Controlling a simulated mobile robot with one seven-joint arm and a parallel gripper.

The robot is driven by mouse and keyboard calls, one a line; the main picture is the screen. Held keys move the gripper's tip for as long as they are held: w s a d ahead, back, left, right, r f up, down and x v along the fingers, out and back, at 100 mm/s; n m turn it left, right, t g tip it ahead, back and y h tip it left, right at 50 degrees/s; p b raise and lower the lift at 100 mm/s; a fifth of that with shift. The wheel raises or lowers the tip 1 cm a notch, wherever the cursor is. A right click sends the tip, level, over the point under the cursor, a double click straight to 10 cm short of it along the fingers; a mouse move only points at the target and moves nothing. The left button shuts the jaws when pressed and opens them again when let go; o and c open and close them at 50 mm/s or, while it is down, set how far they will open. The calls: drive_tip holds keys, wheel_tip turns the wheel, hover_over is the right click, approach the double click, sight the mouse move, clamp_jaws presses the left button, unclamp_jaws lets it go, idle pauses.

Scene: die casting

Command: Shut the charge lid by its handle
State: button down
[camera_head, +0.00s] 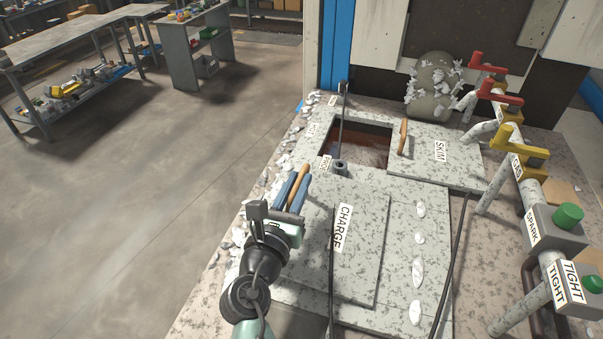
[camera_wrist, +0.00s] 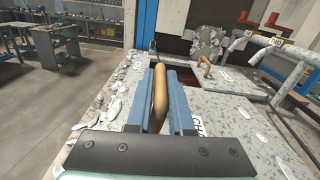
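The charge lid (camera_head: 360,265) is a speckled grey plate lying flat on the furnace top, with a CHARGE label (camera_head: 344,228). No opening shows around its visible edges. Its wooden handle (camera_head: 304,171) is at the lid's left side. My gripper (camera_head: 296,190) reaches in from the lower left, with its two blue fingers on either side of the handle. In the wrist view the handle (camera_wrist: 160,92) fills most of the narrow gap between the fingers, which appear shut on it. The fingers and wrist hide the handle's foot and part of the lid's left edge.
Beyond the lid is an open dark reddish well (camera_head: 362,150), with the SKIM lid (camera_head: 440,155) to its right. A thin upright rod (camera_head: 342,115) stands by the well. Pipes with red and yellow valve levers (camera_head: 505,137) line the right.

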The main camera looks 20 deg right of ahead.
drive_tip(key=shift+f, duration=0.1)
idle(0.3)
drive_tip(key=shift+w+a+f+n+b, duration=0.15)
drive_tip(key=shift+a+f+n+b, duration=0.1)
drive_tip(key=shift+f, duration=0.15)
drive_tip(key=shift+w+a+f+n+b, duration=0.15)
drive_tip(key=shift+f+n, duration=0.1)
drive_tip(key=shift+f, duration=0.25)
drive_tip(key=shift+w+a+f, duration=0.1)
drive_tip(key=shift+a+f, duration=0.05)
drive_tip(key=shift+f, duration=0.1)
drive_tip(key=c, duration=0.8)
unclamp_jaws()
drive_tip(key=shift+c, duration=0.2)
